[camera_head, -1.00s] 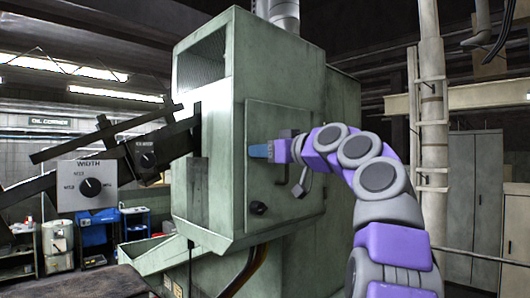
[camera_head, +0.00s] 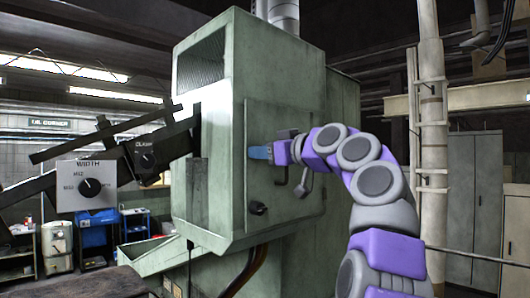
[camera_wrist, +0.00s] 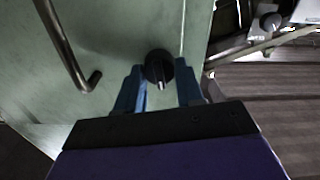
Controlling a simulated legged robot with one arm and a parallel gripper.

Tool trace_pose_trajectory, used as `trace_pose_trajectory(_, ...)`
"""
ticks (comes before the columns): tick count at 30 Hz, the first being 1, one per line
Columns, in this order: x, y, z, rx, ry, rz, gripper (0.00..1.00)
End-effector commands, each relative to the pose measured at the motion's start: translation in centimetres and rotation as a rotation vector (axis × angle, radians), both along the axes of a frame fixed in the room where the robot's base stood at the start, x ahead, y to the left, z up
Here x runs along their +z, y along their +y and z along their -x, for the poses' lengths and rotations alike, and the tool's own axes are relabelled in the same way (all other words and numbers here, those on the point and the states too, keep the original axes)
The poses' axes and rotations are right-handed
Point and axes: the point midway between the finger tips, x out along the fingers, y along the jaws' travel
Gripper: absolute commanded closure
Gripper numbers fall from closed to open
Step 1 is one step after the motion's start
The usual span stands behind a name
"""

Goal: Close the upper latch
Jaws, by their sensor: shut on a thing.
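The upper latch (camera_wrist: 158,66) is a round black knob with a pale pointer at the panel's edge in the wrist view. My gripper (camera_wrist: 158,88) has its two blue fingers on either side of this knob, shut on it. In the head view my gripper (camera_head: 260,152) reaches left across the green door panel (camera_head: 280,120) to its upper left edge, and hides the upper latch. A lower black latch (camera_head: 258,208) shows near the panel's lower left.
A bent metal handle (camera_head: 303,184) hangs on the panel beside my wrist; it also shows in the wrist view (camera_wrist: 66,45). Dark rails with a width dial box (camera_head: 87,186) stick out left of the machine. A pale column (camera_head: 431,130) stands at the right.

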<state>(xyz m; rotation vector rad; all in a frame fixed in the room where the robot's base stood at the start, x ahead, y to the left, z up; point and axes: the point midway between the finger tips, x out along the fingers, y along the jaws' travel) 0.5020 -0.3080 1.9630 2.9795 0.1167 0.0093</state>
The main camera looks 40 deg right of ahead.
Motion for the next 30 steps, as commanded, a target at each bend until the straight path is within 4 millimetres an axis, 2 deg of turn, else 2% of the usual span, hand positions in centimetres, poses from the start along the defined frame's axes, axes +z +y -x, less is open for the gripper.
trace_pose_trajectory(30, -0.41, -0.16, -0.22, 0.0, 0.002, 0.079, 0.94)
